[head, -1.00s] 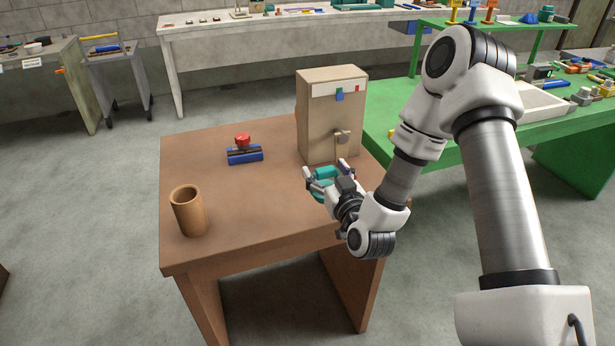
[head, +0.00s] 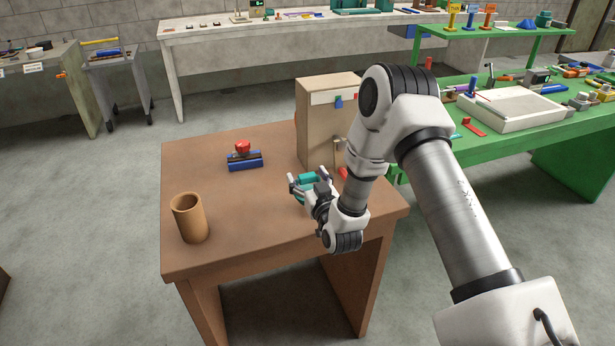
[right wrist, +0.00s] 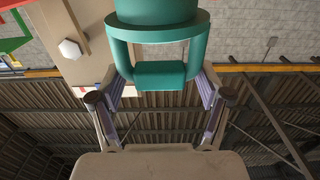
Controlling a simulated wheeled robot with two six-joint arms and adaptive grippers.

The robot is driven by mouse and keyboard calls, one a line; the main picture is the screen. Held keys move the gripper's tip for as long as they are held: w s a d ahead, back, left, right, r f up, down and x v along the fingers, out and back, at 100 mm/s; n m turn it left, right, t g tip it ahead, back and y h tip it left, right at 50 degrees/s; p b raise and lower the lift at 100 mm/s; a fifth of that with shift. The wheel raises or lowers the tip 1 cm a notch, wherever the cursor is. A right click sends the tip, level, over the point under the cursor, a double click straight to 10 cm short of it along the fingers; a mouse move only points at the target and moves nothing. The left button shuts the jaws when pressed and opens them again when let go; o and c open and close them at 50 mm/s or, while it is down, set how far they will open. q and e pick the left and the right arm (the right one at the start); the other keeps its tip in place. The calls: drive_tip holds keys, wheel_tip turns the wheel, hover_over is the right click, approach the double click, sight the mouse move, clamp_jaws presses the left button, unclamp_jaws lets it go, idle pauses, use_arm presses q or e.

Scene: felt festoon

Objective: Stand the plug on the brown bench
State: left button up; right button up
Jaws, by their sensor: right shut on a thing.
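The plug is teal, with a round flange and a squared handle loop; it shows in the head view (head: 306,178) and large at the top of the right wrist view (right wrist: 160,28). My right gripper (head: 309,181) is shut on the plug's handle, with one finger at each side of the loop (right wrist: 160,78). It holds the plug over the right part of the brown bench (head: 225,210), in front of the wooden box. Whether the plug touches the bench top I cannot tell. My left gripper is not in view.
A wooden box (head: 315,125) stands at the bench's back right, partly hidden by my arm. A brown cup (head: 190,218) stands front left. A blue block with a red knob (head: 244,158) sits at the back. The middle of the bench is clear. A green table (head: 520,135) stands to the right.

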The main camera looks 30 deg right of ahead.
drive_tip(key=shift+f, duration=0.4)
drive_tip(key=shift+r, duration=0.1)
drive_tip(key=o, duration=1.1)
drive_tip(key=shift+o, duration=0.2)
